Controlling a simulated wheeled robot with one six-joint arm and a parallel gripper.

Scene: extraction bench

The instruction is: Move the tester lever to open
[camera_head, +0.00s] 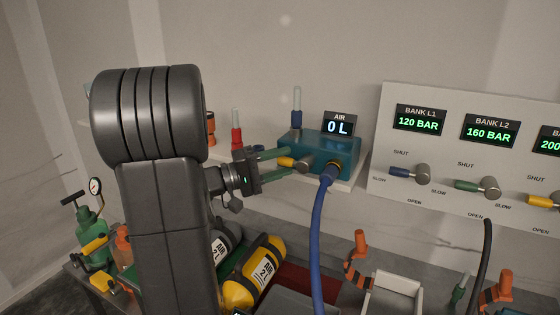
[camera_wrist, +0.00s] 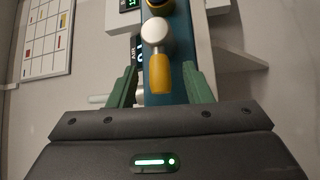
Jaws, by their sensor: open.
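The tester is a teal box (camera_head: 342,149) on a wall shelf, with an "AIR 0 L" display (camera_head: 338,125) above it. Its lever has a yellow handle (camera_head: 286,162) that points left from a round metal hub (camera_head: 305,165) in the head view. My gripper (camera_head: 296,160) reaches in from the left with its green fingers open, one on each side of the handle. In the wrist view the yellow handle (camera_wrist: 161,75) lies between the open fingers of my gripper (camera_wrist: 160,70), with gaps showing on both sides. No position labels for this lever are readable.
A blue hose (camera_head: 319,230) hangs from the tester's front, right of the lever. A panel (camera_head: 450,135) with bank displays and levers stands to the right. Yellow air cylinders (camera_head: 257,270), an orange-handled tool (camera_head: 357,260) and a white tray (camera_head: 394,290) are below.

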